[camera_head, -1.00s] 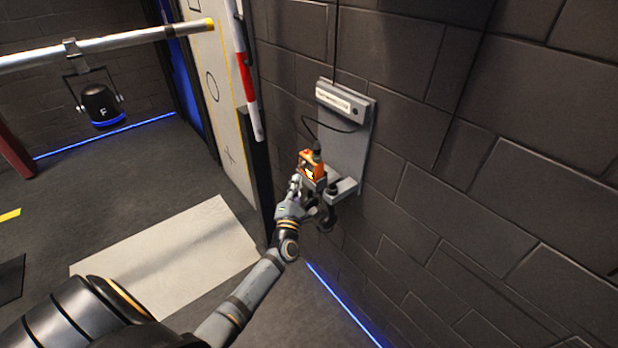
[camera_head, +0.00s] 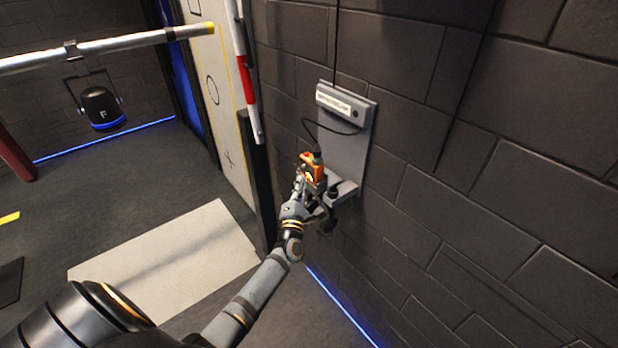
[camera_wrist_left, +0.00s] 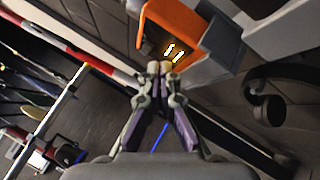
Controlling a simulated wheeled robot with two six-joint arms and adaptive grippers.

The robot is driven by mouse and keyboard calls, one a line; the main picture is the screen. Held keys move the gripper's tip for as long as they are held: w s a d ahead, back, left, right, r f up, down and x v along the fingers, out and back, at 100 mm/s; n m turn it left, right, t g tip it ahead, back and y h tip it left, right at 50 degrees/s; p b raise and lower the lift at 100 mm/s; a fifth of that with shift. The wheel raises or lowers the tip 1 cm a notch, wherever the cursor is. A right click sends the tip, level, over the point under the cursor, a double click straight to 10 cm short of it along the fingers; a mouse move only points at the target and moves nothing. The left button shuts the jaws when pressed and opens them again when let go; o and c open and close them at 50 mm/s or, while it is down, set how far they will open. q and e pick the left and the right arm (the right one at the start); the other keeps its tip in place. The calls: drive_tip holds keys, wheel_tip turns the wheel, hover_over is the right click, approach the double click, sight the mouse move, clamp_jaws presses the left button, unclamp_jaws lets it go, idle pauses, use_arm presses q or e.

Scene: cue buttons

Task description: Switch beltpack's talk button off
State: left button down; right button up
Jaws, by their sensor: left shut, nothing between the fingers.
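The beltpack (camera_head: 312,167) is an orange and dark box held on a grey wall plate (camera_head: 343,150). Its face shows a yellow glow in the head view. In the left wrist view the beltpack (camera_wrist_left: 172,22) is at the top, with two lit yellow-white marks on its dark face. My left gripper (camera_wrist_left: 159,68) is shut and empty, its tips just below the beltpack's lit face; I cannot tell whether they touch it. In the head view my left gripper (camera_head: 299,188) partly hides the beltpack's lower side. My right gripper is not in view.
A headset (camera_head: 328,218) hangs below the plate; it also shows in the wrist view (camera_wrist_left: 265,95). A cable runs from plate to beltpack. A dark brick wall (camera_head: 480,200) stands behind. A lamp (camera_head: 101,105) hangs from a pipe at left. The floor at left is mostly clear.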

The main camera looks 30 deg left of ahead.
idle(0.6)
use_arm(q)
drive_tip(key=shift+w, duration=0.1)
drive_tip(key=shift+w+d, duration=0.15)
drive_tip(key=shift+w, duration=0.15)
drive_tip(key=shift+w+d+b, duration=0.1)
drive_tip(key=shift+w+b, duration=0.05)
drive_tip(key=shift+b, duration=0.15)
idle(0.4)
drive_tip(key=shift+s+a, duration=0.25)
drive_tip(key=shift+s, duration=0.35)
drive_tip(key=shift+s, duration=0.1)
drive_tip(key=s, duration=0.1)
drive_tip(key=s+a+p, duration=0.1)
drive_tip(key=s, duration=0.1)
drive_tip(key=s+a+p, duration=0.1)
drive_tip(key=s, duration=0.1)
drive_tip(key=shift+s+a, duration=0.15)
drive_tip(key=shift+s, duration=0.05)
